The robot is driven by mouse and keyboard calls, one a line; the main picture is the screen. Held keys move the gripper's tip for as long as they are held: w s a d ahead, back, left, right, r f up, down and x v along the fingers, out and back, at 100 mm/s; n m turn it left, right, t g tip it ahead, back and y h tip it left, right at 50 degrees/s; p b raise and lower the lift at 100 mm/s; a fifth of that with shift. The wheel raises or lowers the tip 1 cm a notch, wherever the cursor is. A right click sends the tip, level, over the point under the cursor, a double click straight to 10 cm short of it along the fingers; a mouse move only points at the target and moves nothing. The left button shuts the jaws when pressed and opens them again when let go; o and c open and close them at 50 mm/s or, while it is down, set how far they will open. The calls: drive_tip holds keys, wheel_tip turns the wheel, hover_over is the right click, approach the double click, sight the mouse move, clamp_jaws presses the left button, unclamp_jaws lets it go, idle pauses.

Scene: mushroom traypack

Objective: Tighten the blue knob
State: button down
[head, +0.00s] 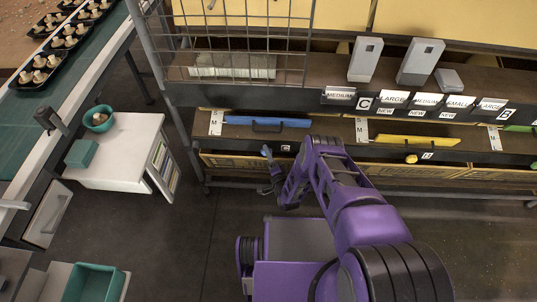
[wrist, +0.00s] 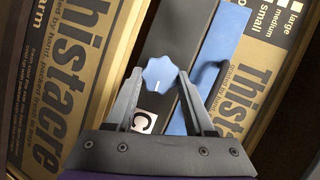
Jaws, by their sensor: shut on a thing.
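The blue knob (wrist: 160,75) is lobed, with a short white line on its face. It sits on a dark rail in the wrist view, close to a white label marked C (wrist: 144,122). My gripper (wrist: 160,78) has one finger on each side of the knob and is shut on it. In the head view, my gripper (head: 268,165) is low at the front of the rack, and a small blue spot there, the knob (head: 265,151), is partly hidden by it. A blue panel (head: 267,121) lies on the shelf above.
Cardboard cartons (wrist: 245,85) flank the rail in the wrist view. A yellow knob (head: 411,158) and yellow panel (head: 417,140) are further right on the rack. A white cabinet (head: 115,170) and a conveyor (head: 85,50) with mushroom trays stand left. Floor between is clear.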

drive_tip(key=shift+m+t+y, duration=0.3)
drive_tip(key=shift+m+t, duration=0.1)
drive_tip(key=shift+m, duration=0.6)
drive_tip(key=shift+w+m, duration=0.1)
drive_tip(key=shift+m, duration=0.2)
drive_tip(key=shift+c, duration=1.3)
unclamp_jaws()
drive_tip(key=shift+f, duration=0.1)
